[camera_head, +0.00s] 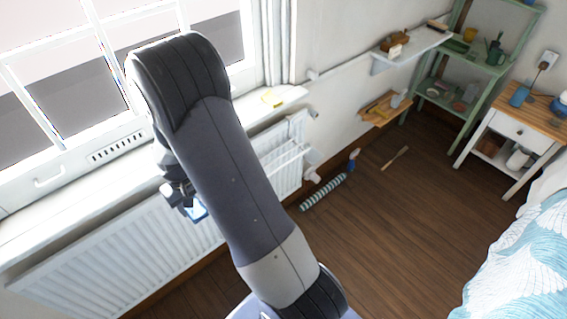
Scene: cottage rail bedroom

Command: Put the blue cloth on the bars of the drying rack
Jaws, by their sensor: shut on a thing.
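My gripper (186,203) is at the left of my arm, in front of the radiator, and is shut on the blue cloth (200,211). Only a small blue and pale part of the cloth shows; my arm hides the rest. White bars that look like the drying rack (290,157) are at the right end of the radiator, to the right of my arm. My arm covers the space between, so part of the rack may be hidden. The cloth shows to the left of the visible bars, apart from them.
The white radiator (110,250) runs under the window sill (60,215). A striped roll (323,192) lies on the wooden floor (400,220). A green shelf (455,95), a bedside table (520,125) and a bed (525,255) stand at right.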

